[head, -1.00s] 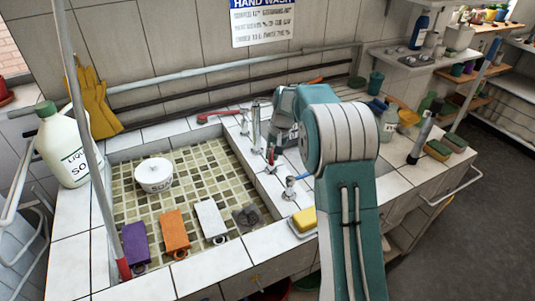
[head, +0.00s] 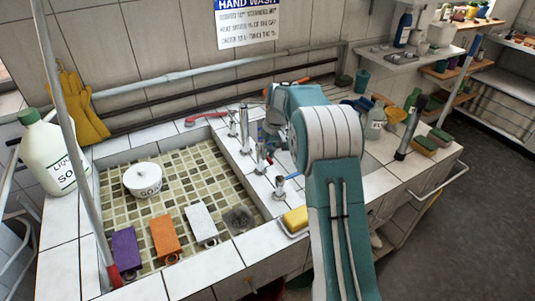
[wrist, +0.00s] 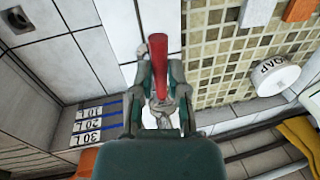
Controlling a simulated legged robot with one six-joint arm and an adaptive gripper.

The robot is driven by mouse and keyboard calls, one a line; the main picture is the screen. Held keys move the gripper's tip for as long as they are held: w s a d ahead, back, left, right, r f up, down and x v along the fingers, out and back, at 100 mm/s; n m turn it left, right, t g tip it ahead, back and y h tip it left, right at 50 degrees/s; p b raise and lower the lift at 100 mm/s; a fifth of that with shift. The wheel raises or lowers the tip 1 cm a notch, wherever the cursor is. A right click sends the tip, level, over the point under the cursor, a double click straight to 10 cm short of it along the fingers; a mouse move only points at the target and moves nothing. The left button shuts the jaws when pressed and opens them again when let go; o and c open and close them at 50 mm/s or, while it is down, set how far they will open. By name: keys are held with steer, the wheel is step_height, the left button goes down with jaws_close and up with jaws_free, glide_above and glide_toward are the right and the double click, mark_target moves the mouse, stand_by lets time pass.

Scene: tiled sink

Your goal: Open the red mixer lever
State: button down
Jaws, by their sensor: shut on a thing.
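The red mixer lever (wrist: 158,65) stands out as a long red handle in the wrist view. My gripper (wrist: 159,85) has its two green-grey fingers on either side of the lever and is shut on it. The lever's far end sticks out beyond the fingertips. The metal mixer body below it is mostly hidden by my gripper. In the head view my gripper (head: 270,143) is down among the chrome taps (head: 244,128) on the sink's right ledge. Only a small red bit shows there, and my arm hides much of it.
A blue-handled tap (head: 280,187) stands in front of my gripper. A yellow sponge (head: 295,219) lies near the sink's front right corner. A white soap pot (head: 142,180) and coloured blocks sit in the tiled basin (head: 185,180). A red-handled brush (head: 207,116) lies behind.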

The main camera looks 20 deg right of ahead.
steer(key=shift+w, duration=0.1)
steer(key=c, duration=0.6)
jaws_free()
steer(key=shift+c, duration=0.2)
step_height(320, 180, up, 12)
steer(key=d, duration=0.2)
steer(key=shift+w+d+f, duration=0.15)
steer(key=shift+w+f, duration=0.05)
steer(key=shift+w, duration=0.05)
